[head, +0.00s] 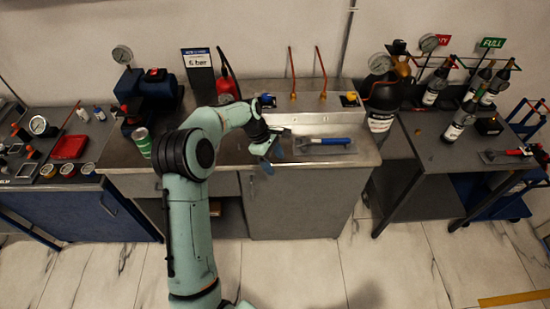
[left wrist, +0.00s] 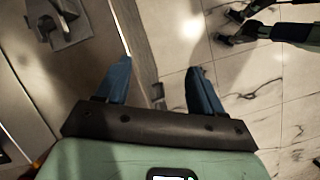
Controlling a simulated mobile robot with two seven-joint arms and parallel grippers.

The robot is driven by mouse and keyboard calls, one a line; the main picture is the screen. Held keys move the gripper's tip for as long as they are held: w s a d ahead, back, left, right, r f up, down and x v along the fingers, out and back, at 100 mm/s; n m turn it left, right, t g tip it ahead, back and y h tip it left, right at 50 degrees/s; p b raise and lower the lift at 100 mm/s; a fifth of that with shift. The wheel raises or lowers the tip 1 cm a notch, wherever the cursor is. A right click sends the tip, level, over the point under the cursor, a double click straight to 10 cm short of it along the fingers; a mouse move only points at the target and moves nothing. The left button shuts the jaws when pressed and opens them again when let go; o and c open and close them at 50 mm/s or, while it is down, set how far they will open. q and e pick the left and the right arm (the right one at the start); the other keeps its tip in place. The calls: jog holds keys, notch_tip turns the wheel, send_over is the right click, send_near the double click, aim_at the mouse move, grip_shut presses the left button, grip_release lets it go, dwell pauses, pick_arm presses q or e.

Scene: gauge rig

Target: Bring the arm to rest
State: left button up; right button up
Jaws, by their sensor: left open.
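My left arm (head: 190,215) is teal with black joints and reaches up from the bottom of the head view to the workbench. My left gripper (head: 268,156) is over the front edge of the bench and points down. In the left wrist view its two blue fingers (left wrist: 158,88) are spread apart with nothing between them. Below them are the bench edge and the marble floor. My right gripper is not seen in the head view.
The grey workbench (head: 230,157) holds a blue-handled tool (head: 323,141), a green can (head: 142,143) and a blue pump with a gauge (head: 158,84). A side table with bottles (head: 455,120) stands at right, and a blue cabinet with a red tray (head: 69,147) at left. The floor in front (head: 400,265) is clear.

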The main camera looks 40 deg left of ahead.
pick_arm(q)
jog(key=s+d+f+m+g, duration=0.1)
jog(key=s+d+f+m, duration=0.35)
jog(key=d+f, duration=0.4)
jog(key=s+d+f+m, duration=0.4)
jog(key=s+d+f, duration=0.15)
jog(key=f, duration=0.65)
jog(key=s+d+f+m, duration=0.3)
jog(key=s+d+m, duration=0.1)
jog(key=s, duration=0.4)
jog(key=s+d+f+m+g, duration=0.1)
jog(key=s+d+f+m, duration=0.2)
jog(key=s+d, duration=0.4)
jog(key=shift+s+m, duration=0.45)
jog(key=shift+s, duration=0.55)
